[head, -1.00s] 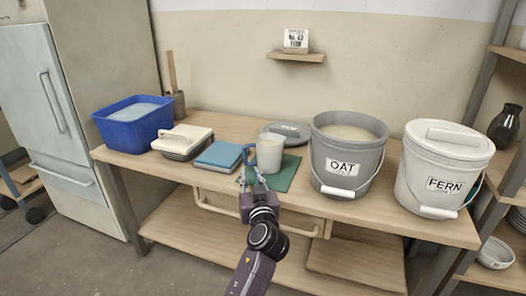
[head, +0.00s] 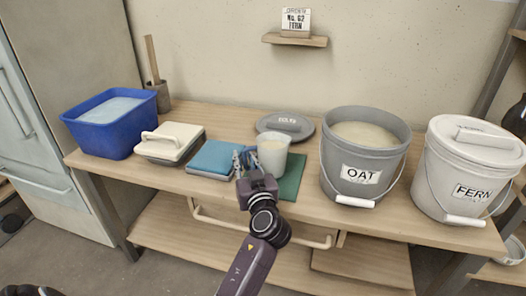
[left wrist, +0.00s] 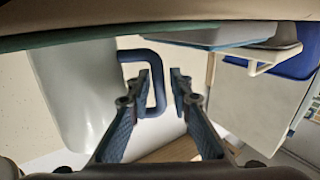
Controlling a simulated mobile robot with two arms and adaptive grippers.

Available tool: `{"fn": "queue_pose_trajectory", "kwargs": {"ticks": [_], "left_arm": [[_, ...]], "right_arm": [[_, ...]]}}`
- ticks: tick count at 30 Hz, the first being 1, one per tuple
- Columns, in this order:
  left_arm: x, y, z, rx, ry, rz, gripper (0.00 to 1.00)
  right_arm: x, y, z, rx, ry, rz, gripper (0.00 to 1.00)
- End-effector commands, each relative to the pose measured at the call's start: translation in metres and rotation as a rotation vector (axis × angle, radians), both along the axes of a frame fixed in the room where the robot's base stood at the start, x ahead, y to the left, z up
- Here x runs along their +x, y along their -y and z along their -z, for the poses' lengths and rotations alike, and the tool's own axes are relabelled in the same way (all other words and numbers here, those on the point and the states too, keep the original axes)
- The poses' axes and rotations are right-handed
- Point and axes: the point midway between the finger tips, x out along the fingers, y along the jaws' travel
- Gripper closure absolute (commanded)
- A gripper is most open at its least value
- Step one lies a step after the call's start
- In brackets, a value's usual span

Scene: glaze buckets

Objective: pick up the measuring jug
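The measuring jug (head: 273,158) is a pale, translucent cup standing upright on the green mat (head: 292,178) on the bench. Its blue handle, on its left side in the head view, is mostly hidden there by my left gripper (head: 246,161). In the left wrist view the jug (left wrist: 80,95) is at the left, and its blue handle reaches in between the two fingers of my left gripper (left wrist: 161,76). Those fingers are apart, one on each side of the handle's bar, with a gap showing.
A blue book-like block (head: 213,158), a cream-handled box (head: 170,145) and a blue tub (head: 110,122) stand left of the jug. A grey lid (head: 286,126) lies behind it. The OAT bucket (head: 363,158) and FERN bucket (head: 468,172) stand to the right.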

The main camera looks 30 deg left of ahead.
Motion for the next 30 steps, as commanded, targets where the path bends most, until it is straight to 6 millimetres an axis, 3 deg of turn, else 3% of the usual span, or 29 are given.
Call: {"fn": "queue_pose_trajectory", "kwargs": {"ticks": [5,10,30], "left_arm": [[0.0000,0.0006,0.0000,-0.001,0.001,0.001,0.81],[0.0001,0.0004,0.0000,-0.001,0.001,0.001,0.99],[-0.0003,-0.0006,-0.0001,0.002,-0.002,-0.002,1.00]], "right_arm": [[-0.0003,0.0007,0.0003,-0.001,-0.001,0.000,0.60],[-0.0002,0.0006,0.0003,-0.001,0.000,0.000,0.60],[-0.0002,0.0002,0.0003,-0.001,0.000,-0.001,0.60]]}}
